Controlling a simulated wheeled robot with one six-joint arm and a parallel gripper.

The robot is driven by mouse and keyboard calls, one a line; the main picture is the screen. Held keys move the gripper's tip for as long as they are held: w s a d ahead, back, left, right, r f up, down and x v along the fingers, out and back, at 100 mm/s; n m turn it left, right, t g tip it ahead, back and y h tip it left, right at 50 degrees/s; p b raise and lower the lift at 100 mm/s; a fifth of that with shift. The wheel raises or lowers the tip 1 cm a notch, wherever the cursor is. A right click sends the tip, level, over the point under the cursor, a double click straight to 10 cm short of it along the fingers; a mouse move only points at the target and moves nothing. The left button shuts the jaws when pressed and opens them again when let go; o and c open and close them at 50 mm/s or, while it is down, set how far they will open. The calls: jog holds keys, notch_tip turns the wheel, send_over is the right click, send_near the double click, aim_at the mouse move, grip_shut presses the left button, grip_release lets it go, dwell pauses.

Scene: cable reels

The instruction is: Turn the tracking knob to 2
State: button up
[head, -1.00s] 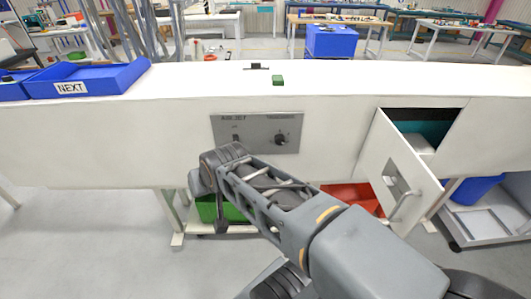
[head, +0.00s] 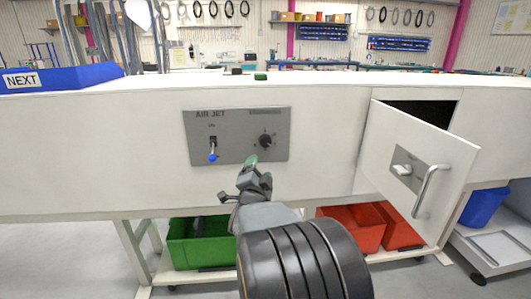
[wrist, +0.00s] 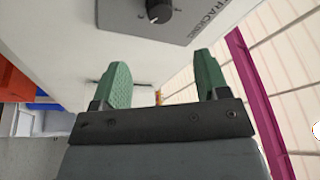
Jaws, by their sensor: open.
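The tracking knob (head: 265,141) is a small black round knob on the right of a grey panel (head: 237,118). It also shows at the top of the wrist view (wrist: 160,11), with a small white mark on it and the label TRACKING beside it. The scale numbers are too small to read surely. My gripper (head: 252,165) is just below the knob in the head view. In the wrist view my gripper (wrist: 162,78) has two green fingers spread wide apart, with nothing between them. The fingers are apart from the knob.
An AIR JET switch (head: 212,150) with a blue tip is left of the knob. An open cabinet door (head: 415,160) with a handle juts out at right. Green (head: 200,248) and red (head: 350,232) bins stand below. A blue NEXT tray (head: 90,76) is on top.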

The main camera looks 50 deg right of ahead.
aim_at(266, 144)
jog(key=x, duration=1.2)
jog(key=shift+w+d+p, duration=0.2)
jog(key=shift+d+p, duration=0.15)
jog(key=shift+p, duration=0.05)
jog(key=shift+c, duration=0.3)
jog(key=c, duration=0.9)
jog(key=shift+o, duration=0.2)
jog(key=shift+n+b, duration=0.3)
jog(key=shift+b, duration=0.2)
